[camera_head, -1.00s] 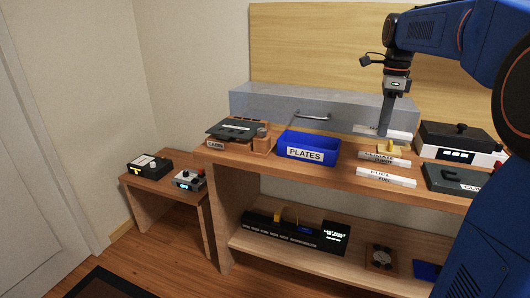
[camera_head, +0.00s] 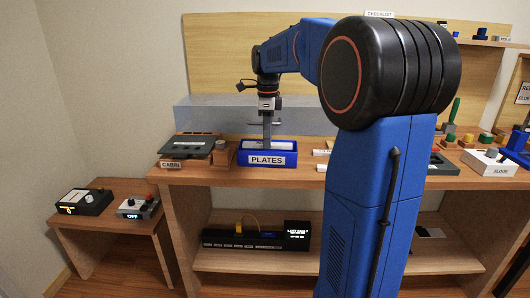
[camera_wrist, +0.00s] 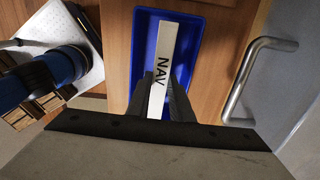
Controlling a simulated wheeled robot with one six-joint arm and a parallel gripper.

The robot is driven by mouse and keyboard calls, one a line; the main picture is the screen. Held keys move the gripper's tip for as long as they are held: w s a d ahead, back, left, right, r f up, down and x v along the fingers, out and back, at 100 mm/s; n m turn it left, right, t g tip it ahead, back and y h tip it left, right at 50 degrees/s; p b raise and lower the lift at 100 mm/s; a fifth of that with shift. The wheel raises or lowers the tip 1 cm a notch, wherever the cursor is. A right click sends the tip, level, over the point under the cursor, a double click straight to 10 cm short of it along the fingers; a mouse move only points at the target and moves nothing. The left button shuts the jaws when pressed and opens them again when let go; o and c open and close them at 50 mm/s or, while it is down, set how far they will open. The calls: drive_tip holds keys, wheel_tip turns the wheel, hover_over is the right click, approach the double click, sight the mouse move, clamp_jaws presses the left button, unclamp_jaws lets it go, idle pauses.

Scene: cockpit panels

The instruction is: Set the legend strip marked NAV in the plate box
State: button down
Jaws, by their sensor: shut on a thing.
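The white legend strip marked NAV (camera_wrist: 165,60) is held between the fingers of my gripper (camera_wrist: 166,102) in the wrist view. It lies lengthwise over the blue plate box (camera_wrist: 140,45), inside the outline of its walls; whether it touches the floor of the box I cannot tell. In the head view the box, labelled PLATES (camera_head: 267,160), stands on the shelf top. My gripper (camera_head: 267,143) points straight down into it, shut on the strip, and its fingertips are partly hidden by the box's front wall.
A dark panel marked CABIN (camera_head: 188,147) with a round knob stands close left of the box. White strips (camera_head: 321,153) lie to its right, partly hidden by my arm. A grey housing with a handle (camera_wrist: 250,80) is behind the box.

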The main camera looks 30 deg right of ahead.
drive_tip(key=shift+d+f, duration=0.1)
drive_tip(key=shift+f, duration=2.15)
drive_tip(key=shift+f, duration=0.15)
drive_tip(key=c, duration=1.6)
unclamp_jaws()
wheel_tip(320, 180, up, 12)
drive_tip(key=shift+r, duration=0.15)
drive_tip(key=s+a+f+n+t, duration=0.1)
drive_tip(key=s+a+f+n, duration=0.4)
drive_tip(key=s+n, duration=0.3)
drive_tip(key=s+a+f+n+t, duration=0.2)
drive_tip(key=s+a+f+n, duration=0.3)
drive_tip(key=s+f+n, duration=0.3)
drive_tip(key=s+a+f+n+t, duration=0.1)
drive_tip(key=s+a+f+n, duration=0.5)
drive_tip(key=s, duration=0.8)
drive_tip(key=shift+s+f+n+t, duration=0.1)
drive_tip(key=shift+f+n+t, duration=0.15)
drive_tip(key=shift+n, duration=0.55)
drive_tip(key=shift+s+f+n+t, duration=0.15)
drive_tip(key=shift+f+n, duration=0.2)
drive_tip(key=shift+n, duration=0.45)
drive_tip(key=shift+w, duration=0.15)
